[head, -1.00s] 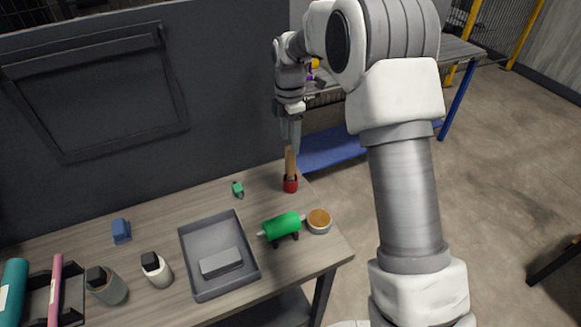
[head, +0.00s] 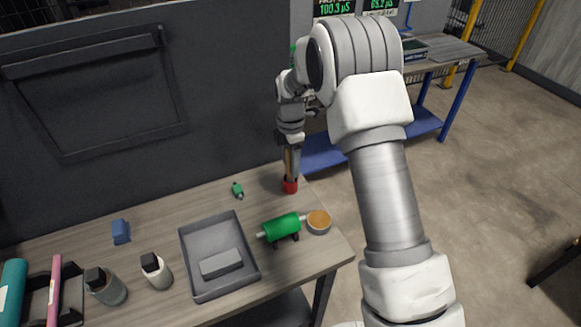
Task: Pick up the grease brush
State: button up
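The grease brush (head: 288,163) stands upright in a small red cup (head: 290,186) near the back right of the workbench. Only part of its tan handle shows; its bristles are hidden in the cup. My gripper (head: 291,173) points straight down over the cup, with its fingers alongside the handle, just above the red rim. I cannot tell whether the fingers touch the handle or stand apart from it.
A grey tray (head: 188,263) holding a grey block, a green roller (head: 282,226) on a dark stand and a round tub (head: 319,221) are in front. A small green item (head: 238,190) lies left of the cup. A dark panel (head: 230,100) rises behind.

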grip_shut()
jog(key=shift+r, duration=0.2)
